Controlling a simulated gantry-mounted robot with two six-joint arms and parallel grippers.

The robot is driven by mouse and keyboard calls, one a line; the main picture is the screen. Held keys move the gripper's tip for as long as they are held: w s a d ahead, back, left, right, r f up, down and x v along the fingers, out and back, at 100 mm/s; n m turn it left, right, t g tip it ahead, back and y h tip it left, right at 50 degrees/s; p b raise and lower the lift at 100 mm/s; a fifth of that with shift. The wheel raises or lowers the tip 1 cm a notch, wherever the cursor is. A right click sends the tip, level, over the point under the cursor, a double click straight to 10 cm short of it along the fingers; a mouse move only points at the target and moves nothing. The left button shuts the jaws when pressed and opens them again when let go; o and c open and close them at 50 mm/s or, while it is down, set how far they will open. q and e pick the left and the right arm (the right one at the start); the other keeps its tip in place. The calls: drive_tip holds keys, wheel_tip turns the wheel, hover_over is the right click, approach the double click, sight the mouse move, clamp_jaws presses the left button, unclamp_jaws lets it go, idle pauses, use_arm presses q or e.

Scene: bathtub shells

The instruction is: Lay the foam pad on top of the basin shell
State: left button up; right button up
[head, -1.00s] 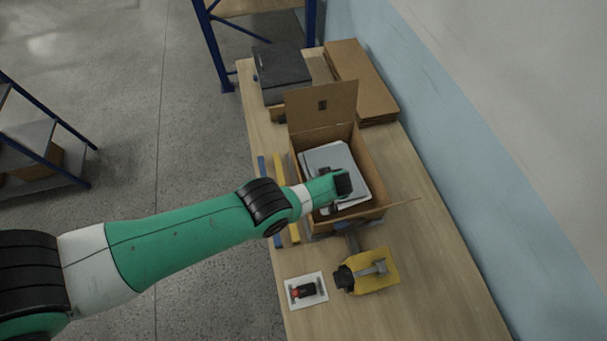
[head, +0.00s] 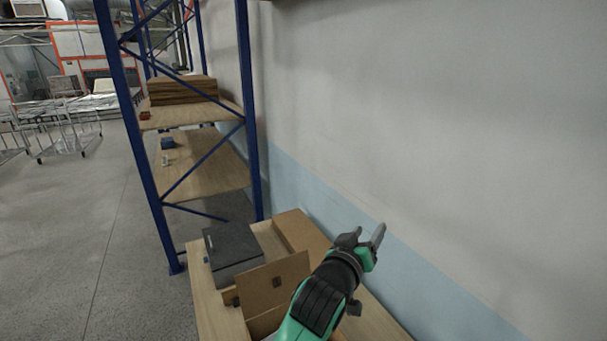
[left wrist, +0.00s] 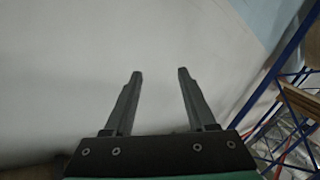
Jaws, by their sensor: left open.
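My left gripper (head: 368,233) is raised above the table, in front of the pale wall. It is open and empty; its two apart fingers also show in the left wrist view (left wrist: 160,74), with only wall between them. The open cardboard box (head: 272,284) is at the bottom edge of the head view. Its raised flap shows, but most of its inside is cut off or hidden behind my left arm. I cannot make out the foam pad or the basin shell in either view now. My right gripper is not in view.
A dark grey case (head: 232,252) and flat brown cardboard (head: 298,232) lie on the wooden table (head: 208,312) at the back. A blue-framed shelf rack (head: 250,130) stands behind the table. The wall (head: 430,130) runs close along the right. Open floor lies at left.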

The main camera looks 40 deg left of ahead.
use_arm(q)
drive_tip(key=s+d+r+m+t, duration=0.1)
drive_tip(key=s+r+t, duration=0.1)
drive_tip(key=r, duration=0.4)
drive_tip(key=s+d+r+m+t, duration=0.1)
drive_tip(key=s+r, duration=0.2)
drive_tip(key=r, duration=0.2)
drive_tip(key=s+d+r+m+t+h, duration=0.3)
drive_tip(key=s+r+m+t, duration=0.3)
drive_tip(key=s+r, duration=1.2)
drive_tip(key=s+t+h, duration=0.1)
drive_tip(key=s+t, duration=0.1)
drive_tip(key=s, duration=0.1)
drive_tip(key=shift+s+h, duration=0.25)
drive_tip(key=shift+h, duration=0.15)
